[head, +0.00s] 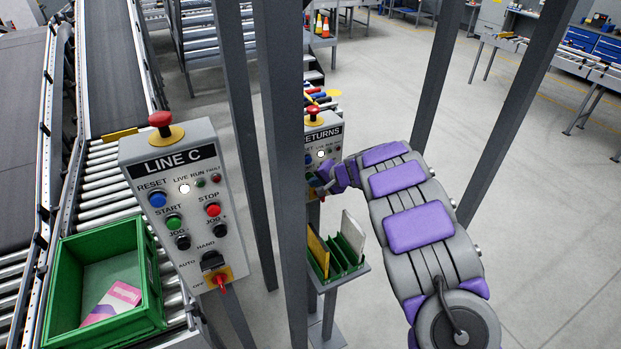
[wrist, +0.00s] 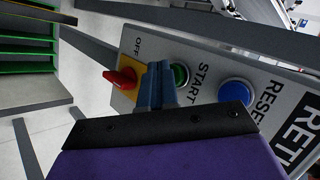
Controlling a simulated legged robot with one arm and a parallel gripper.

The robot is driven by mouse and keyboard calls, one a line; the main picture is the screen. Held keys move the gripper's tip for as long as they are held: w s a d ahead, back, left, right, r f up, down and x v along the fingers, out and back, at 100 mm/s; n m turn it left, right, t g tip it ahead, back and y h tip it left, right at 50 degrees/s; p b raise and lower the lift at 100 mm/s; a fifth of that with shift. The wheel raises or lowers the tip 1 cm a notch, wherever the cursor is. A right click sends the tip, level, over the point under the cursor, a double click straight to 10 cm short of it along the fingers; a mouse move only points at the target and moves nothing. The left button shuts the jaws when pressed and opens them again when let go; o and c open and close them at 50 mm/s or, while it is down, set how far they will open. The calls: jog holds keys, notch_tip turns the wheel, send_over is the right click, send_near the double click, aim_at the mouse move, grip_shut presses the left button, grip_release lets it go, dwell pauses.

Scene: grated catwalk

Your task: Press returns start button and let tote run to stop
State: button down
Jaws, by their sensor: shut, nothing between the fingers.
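The returns panel (head: 322,150) stands partly behind a dark post, with a red mushroom button on top. My gripper (head: 322,180) is in front of its lower part and hides its lower controls. In the wrist view my gripper (wrist: 158,72) is shut and empty. Its tips are right beside the green START button (wrist: 181,75) and partly cover it; I cannot tell if they touch. The blue RESET button (wrist: 235,92) is to the right, the red OFF switch (wrist: 120,78) to the left. A green tote (head: 158,270) holding a pink-and-white packet sits on rollers at lower left.
A similar LINE C panel (head: 185,200) stands nearer, on the left. Dark posts (head: 283,150) rise between it and my arm, with more (head: 515,110) to the right. A small green rack (head: 340,265) with cards is below my gripper. Open floor lies right.

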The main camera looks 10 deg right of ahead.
jog(key=shift+w+a+p, duration=0.15)
jog(key=shift+w+p, duration=0.25)
jog(key=shift+w, duration=0.15)
dwell(0.5)
jog(key=shift+s+b, duration=0.1)
jog(key=shift+b, duration=0.2)
jog(key=shift+s+d+b, duration=0.2)
jog(key=shift+s+b, duration=0.35)
jog(key=shift+b, duration=0.3)
jog(key=shift+s+d+b, duration=0.15)
jog(key=shift+s+b, duration=0.35)
jog(key=shift+b, duration=0.3)
jog(key=shift+s, duration=0.1)
